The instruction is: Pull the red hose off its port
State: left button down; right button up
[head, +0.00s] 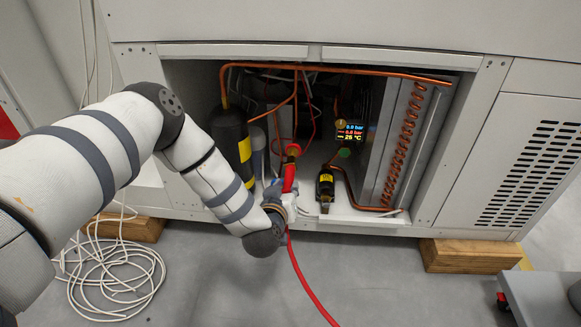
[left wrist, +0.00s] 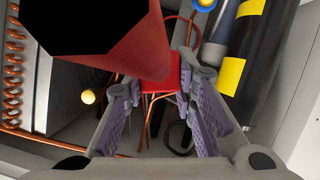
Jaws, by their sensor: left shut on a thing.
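The red hose (head: 303,272) rises from the floor in the head view to the pipework inside the open bay. My left gripper (head: 284,192) is at the hose's upper end, just below that fitting. In the left wrist view the left gripper (left wrist: 163,88) has its fingers either side of the red hose (left wrist: 150,50), shut on it. The hose's near part fills the top of that view and hides the port. My right gripper is not in view.
A black cylinder with yellow bands (head: 230,140) stands left of the gripper. A white cable coil (head: 110,272) lies on the floor. Central floor is mostly clear.

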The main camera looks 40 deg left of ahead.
pick_arm(q)
jog(key=shift+s+d, duration=0.2)
jog(key=shift+s, duration=0.1)
jog(key=shift+s+d+p, duration=0.4)
jog(key=shift+s, duration=0.25)
jog(key=shift+s+d+p, duration=0.35)
jog(key=shift+s+p, duration=0.05)
jog(key=shift+s, duration=0.2)
